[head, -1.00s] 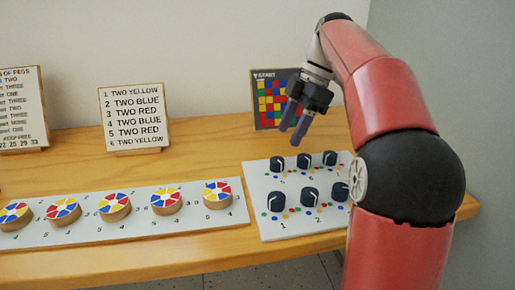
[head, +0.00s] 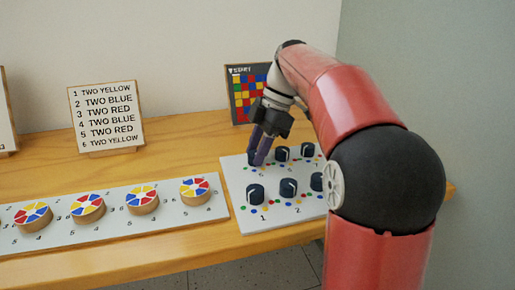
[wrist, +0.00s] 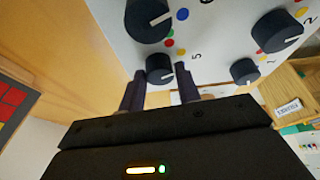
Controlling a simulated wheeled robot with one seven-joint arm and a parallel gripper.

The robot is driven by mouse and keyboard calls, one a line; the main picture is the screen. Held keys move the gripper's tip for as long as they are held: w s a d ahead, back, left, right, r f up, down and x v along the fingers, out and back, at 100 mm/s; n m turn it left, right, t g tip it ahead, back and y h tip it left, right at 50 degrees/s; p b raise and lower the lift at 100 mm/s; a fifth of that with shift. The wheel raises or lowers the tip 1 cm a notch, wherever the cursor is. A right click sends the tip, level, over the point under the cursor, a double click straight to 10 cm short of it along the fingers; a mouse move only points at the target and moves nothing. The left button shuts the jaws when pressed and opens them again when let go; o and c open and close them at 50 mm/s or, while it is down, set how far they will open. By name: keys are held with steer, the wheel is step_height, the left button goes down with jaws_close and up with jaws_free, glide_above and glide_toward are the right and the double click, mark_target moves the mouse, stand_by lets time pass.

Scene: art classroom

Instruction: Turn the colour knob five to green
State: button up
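Knob five (wrist: 160,68) is a dark round knob with a white pointer line. In the wrist view the digit 5 is printed to its right, and the pointer faces roughly toward that digit. In the head view it is the back-left knob (head: 252,159), partly hidden by my fingers. My gripper (head: 262,152) points down over it. In the wrist view the two purple-grey fingers (wrist: 161,82) stand apart, one on each side of the knob, with narrow gaps showing. Red and yellow dots lie near the knob; the green dot belonging to it cannot be made out clearly.
The white knob panel (head: 238,205) holds other dark knobs close by, such as knob one (head: 256,194) and knob two (head: 288,187). A board with coloured discs (head: 110,222) lies to the left. A sign (head: 106,116) and a coloured grid card (head: 245,95) stand behind.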

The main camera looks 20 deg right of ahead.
steer(key=c, duration=0.5)
steer(key=shift+m, duration=0.3)
steer(key=m+t, duration=0.1)
steer(key=m, duration=0.2)
steer(key=m+t+b, duration=0.1)
steer(key=m, duration=0.2)
steer(key=shift+s+a+t+h+b, duration=0.1)
steer(key=shift+s+t+h+b, duration=0.1)
steer(key=shift+t+h+b, duration=0.1)
steer(key=m+t+h, duration=0.1)
steer(key=m, duration=0.3)
steer(key=shift+m, duration=0.3)
steer(key=m+h, duration=0.1)
steer(key=m, duration=0.1)
steer(key=m+t, duration=0.1)
steer(key=m, duration=0.1)
steer(key=shift+s+a+m+h, duration=0.1)
steer(key=shift+a+m+h, duration=0.05)
steer(key=shift+m+h, duration=0.2)
steer(key=o, duration=1)
